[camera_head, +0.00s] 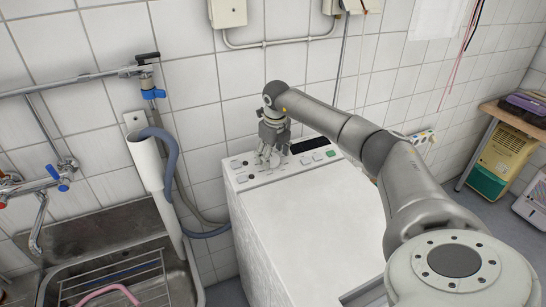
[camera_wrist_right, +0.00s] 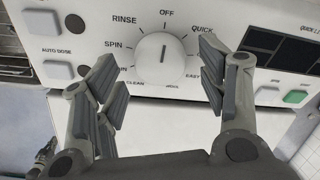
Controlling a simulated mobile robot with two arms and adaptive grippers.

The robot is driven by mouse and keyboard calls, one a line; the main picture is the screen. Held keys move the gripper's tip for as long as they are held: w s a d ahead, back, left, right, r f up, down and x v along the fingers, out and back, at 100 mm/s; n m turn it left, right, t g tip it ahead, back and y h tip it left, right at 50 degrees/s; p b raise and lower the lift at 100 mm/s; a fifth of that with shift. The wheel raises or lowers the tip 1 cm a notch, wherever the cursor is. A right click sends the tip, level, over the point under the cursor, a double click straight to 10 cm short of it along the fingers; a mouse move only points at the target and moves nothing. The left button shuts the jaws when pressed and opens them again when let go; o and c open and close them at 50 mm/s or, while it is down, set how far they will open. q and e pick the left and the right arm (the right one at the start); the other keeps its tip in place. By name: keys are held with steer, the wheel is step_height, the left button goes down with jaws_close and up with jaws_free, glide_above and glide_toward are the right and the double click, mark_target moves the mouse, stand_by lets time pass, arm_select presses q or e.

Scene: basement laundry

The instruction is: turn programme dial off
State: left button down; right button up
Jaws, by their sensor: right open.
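The programme dial (camera_wrist_right: 160,60) is a round white knob on the washing machine's control panel. Labels such as RINSE, OFF, SPIN and QUICK ring it. Its short dark line stands nearly upright, roughly in line with OFF at the top; I cannot tell which end is the pointer. My right gripper (camera_wrist_right: 160,88) is open, with one finger pad on each side of the dial and gaps between. In the head view my right gripper (camera_head: 269,157) is over the panel and hides most of the dial.
The white washing machine (camera_head: 300,225) has a flat clear lid. Beside the dial are an AUTO DOSE button (camera_wrist_right: 58,70), a dark display (camera_wrist_right: 275,50) and a green button (camera_wrist_right: 295,97). A sink (camera_head: 95,235) and grey hose (camera_head: 172,165) are on the left.

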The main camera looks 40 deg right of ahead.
step_height(320, 180, up, 10)
steer(key=s, duration=0.1)
steer(key=shift+s+a+r, duration=0.25)
steer(key=shift+s+a, duration=0.15)
steer(key=shift+a, duration=0.05)
steer(key=shift+f, duration=0.1)
